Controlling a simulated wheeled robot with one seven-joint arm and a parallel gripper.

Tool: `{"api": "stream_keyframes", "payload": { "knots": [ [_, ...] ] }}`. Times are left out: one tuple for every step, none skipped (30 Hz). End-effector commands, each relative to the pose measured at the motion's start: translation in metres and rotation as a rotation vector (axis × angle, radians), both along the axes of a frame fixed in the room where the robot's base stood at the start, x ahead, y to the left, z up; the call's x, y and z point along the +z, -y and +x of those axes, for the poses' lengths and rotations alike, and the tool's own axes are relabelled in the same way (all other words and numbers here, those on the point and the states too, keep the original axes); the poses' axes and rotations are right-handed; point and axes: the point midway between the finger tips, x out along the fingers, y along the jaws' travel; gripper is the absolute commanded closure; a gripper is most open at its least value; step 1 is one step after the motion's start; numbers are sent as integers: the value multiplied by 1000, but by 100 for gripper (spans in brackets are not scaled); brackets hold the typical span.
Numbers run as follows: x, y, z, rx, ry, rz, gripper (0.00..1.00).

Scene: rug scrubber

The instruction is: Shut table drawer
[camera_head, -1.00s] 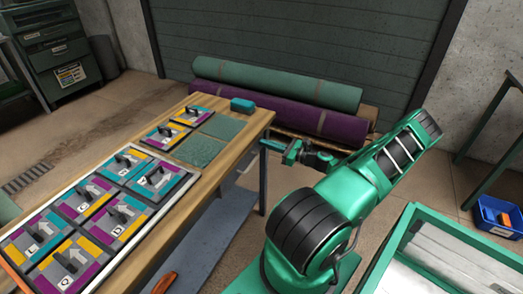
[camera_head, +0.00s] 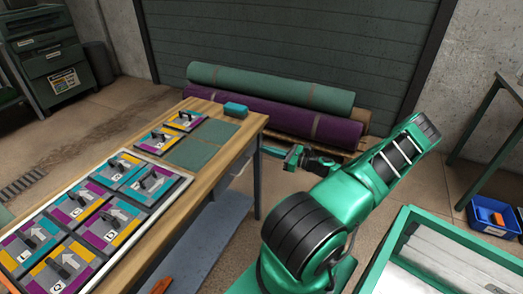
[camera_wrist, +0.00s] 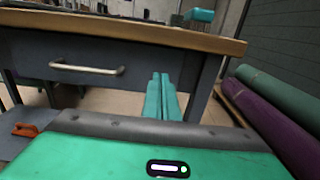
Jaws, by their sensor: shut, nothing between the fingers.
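The wooden-topped table (camera_head: 215,180) stands left of my arm. Its grey drawer front (camera_wrist: 40,50) with a pale bar handle (camera_wrist: 88,70) faces me in the wrist view, below the table top. In the head view the drawer (camera_head: 240,164) shows only as a small pale part under the table's right edge, and how far out it stands is hard to tell. My gripper (camera_wrist: 161,80) is shut and empty, its teal fingers together to the right of the handle. In the head view my gripper (camera_head: 267,151) is beside the table's far right corner.
Rolled rugs (camera_head: 270,88) lie behind the table. A teal block (camera_head: 236,110) and a tray of labelled pads (camera_head: 100,205) are on the table top. A green-framed bin (camera_head: 440,225) stands at the right. A lower shelf (camera_head: 205,245) is under the table.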

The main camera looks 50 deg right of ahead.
Motion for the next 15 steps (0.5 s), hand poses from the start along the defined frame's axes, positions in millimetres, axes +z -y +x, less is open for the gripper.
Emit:
{"api": "stream_keyframes", "payload": {
  "knots": [
    [0,7,-14,-8,-2,-2,100],
    [0,7,-21,-6,-2,-1,100],
    [0,9,-28,-6,-2,-1,100],
    [0,10,-34,-4,-2,-1,100],
    [0,11,-40,-2,-2,-1,100],
    [0,12,-47,-2,-2,-2,100],
    [0,14,-53,-1,-2,-2,100],
    [0,15,-58,0,-2,-2,100],
    [0,16,-64,1,-2,-1,100],
    [0,17,-68,2,-2,-1,100],
    [0,18,-72,2,-2,-1,100],
    [0,20,-77,2,-2,-1,100],
    [0,20,-80,3,-2,-1,100],
    [0,20,-82,4,-1,0,100],
    [0,21,-85,5,-1,0,100]
  ]
}}
